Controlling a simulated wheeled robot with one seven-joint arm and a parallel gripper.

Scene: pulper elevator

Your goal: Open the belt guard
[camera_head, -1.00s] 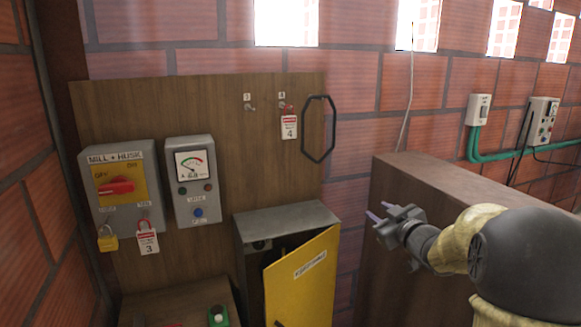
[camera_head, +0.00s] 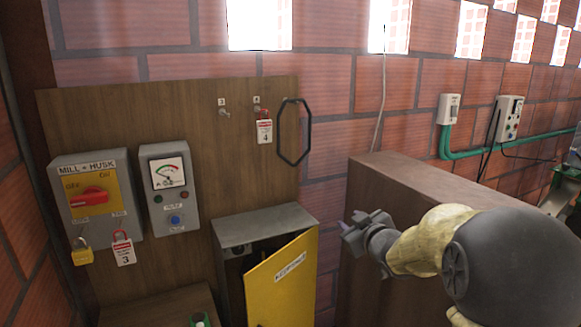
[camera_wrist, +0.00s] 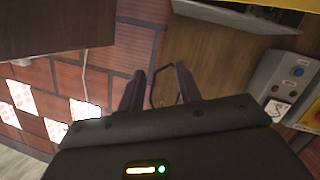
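No part that I can name for sure as the belt guard shows; a grey box (camera_head: 262,224) with a yellow door (camera_head: 281,284) standing ajar is at the lower middle of the head view. My gripper (camera_head: 350,226) is in front of the brown wooden block, right of the yellow door and apart from it. In the wrist view my gripper (camera_wrist: 157,85) has its two fingers spread, with nothing between them but a black hexagonal loop on the wall behind.
A wooden board (camera_head: 180,110) carries a mill and husk switch box (camera_head: 95,195), a meter box (camera_head: 168,190), hooks with a red tag (camera_head: 264,131) and a black loop (camera_head: 294,132). A brown wooden block (camera_head: 420,185) stands at right. Green pipe (camera_head: 480,150) runs along the brick wall.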

